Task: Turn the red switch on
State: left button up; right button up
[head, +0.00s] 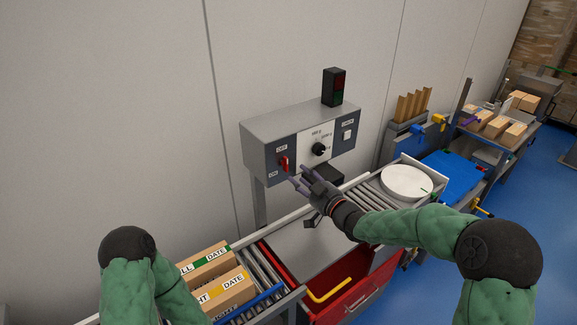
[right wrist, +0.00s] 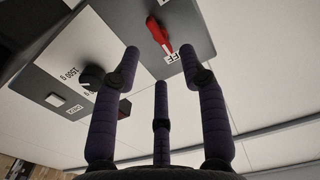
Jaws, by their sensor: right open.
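The red switch (head: 284,163) is on the left part of the grey control box's front, between a label above and a label below. In the right wrist view the red switch (right wrist: 158,31) shows close up, its pale-tipped end pointing to the OFF label (right wrist: 172,58). My right gripper (head: 300,176) is just below and to the right of the switch, fingers spread and empty. In the right wrist view the open fingers (right wrist: 160,66) look apart from the switch. My left gripper is out of view; only part of my left arm shows.
The control box (head: 262,124) also carries a black knob (head: 319,149) and a white button (head: 347,135). A dark signal light (head: 334,87) stands on top. Below are a roller conveyor with boxes (head: 228,295), a red drawer (head: 359,298) and a round white plate (head: 407,183).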

aim_at(285, 163)
jog(key=x, duration=0.7)
grip_shut()
